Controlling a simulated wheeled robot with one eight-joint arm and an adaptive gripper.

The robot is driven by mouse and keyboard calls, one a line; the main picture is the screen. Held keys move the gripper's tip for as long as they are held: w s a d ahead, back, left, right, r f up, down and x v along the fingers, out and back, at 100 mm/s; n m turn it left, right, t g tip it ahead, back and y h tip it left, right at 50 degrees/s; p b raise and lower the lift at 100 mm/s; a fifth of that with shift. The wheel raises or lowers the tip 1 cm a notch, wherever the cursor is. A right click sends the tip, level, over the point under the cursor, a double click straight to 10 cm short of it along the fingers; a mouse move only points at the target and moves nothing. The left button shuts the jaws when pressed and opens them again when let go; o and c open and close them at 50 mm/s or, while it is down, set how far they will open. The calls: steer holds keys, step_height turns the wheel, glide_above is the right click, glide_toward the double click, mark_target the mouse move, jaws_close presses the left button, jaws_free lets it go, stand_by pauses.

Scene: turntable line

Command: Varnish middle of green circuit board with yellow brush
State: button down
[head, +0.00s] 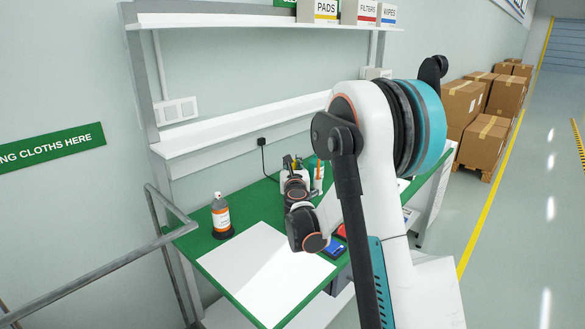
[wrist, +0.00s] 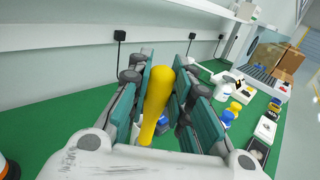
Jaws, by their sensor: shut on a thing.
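My gripper (wrist: 163,82) is shut on the yellow brush (wrist: 157,95), whose thick rounded handle stands between the teal finger pads in the wrist view. Its lower end and bristles are hidden by the gripper. In the head view my gripper (head: 293,168) is over the far part of the green-topped bench, partly hidden by my own arm, with only a small bit of yellow at its fingers. I cannot make out the green circuit board in either view.
A white sheet (head: 262,270) covers the bench's near part, with an orange-labelled bottle (head: 221,216) at its back left. Blue and yellow items (wrist: 232,110) and small trays (wrist: 265,129) lie to the right in the wrist view. A shelf (head: 240,125) runs above the bench.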

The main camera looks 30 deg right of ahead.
steer(key=shift+d+f+b, duration=0.15)
steer(key=shift+f+b, duration=3.45)
steer(key=shift+f, duration=1.55)
steer(key=shift+r, duration=0.1)
steer(key=shift+r+p, duration=2.6)
steer(key=shift+r, duration=1.55)
steer(key=shift+r+p, duration=1.15)
steer(key=shift+r, duration=0.85)
